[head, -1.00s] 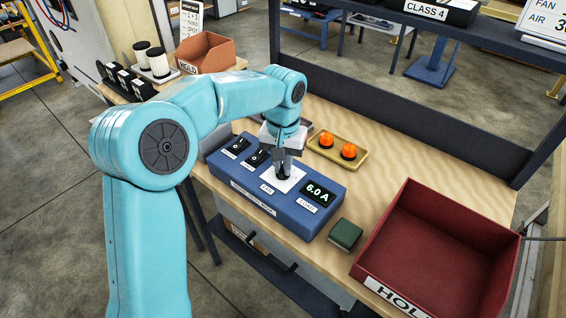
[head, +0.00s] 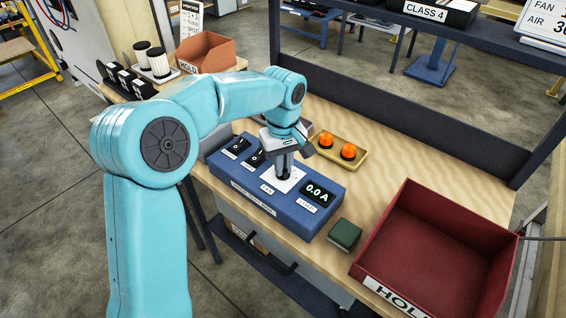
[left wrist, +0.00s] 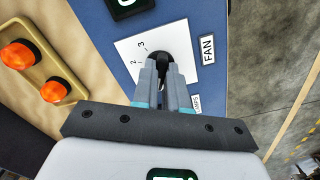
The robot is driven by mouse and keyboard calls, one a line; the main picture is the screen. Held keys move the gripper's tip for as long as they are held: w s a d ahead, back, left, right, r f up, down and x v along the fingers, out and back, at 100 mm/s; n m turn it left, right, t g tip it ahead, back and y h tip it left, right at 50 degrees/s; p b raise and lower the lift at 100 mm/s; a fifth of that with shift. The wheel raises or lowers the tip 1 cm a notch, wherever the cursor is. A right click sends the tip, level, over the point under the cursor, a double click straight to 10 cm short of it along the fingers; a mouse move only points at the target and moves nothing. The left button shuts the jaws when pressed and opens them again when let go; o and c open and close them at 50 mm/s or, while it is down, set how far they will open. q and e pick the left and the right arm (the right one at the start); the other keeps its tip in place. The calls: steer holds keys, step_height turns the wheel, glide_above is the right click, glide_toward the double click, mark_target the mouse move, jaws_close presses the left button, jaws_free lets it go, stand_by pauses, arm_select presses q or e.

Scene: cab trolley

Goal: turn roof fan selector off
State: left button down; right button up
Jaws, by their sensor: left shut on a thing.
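The fan selector is a black knob (left wrist: 161,60) on a white plate (head: 290,181) marked with numbers, above a FAN label (left wrist: 208,49). The plate sits on a blue control box (head: 325,217). My left gripper (head: 283,174) reaches down over the plate and is shut on the knob, hiding most of it. In the left wrist view the fingers (left wrist: 164,69) close around the knob. The LOAD display (head: 317,193) on the box reads 0.0 A. Two rocker switches (head: 236,145) are left of the selector. My right gripper is not in view.
A yellow tray (head: 325,153) with two orange domes stands behind the box. A green block (head: 345,234) and a red HOLD bin (head: 436,250) are to the right. An orange bin (head: 206,52) stands at the back left.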

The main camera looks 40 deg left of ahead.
arm_select(q)
steer(key=shift+n, duration=0.6)
steer(key=c, duration=1.2)
jaws_free()
steer(key=shift+o, duration=0.2)
step_height(320, 180, up, 16)
steer(key=p, duration=0.2)
steer(key=shift+r+p, duration=0.25)
steer(key=shift+p, duration=0.1)
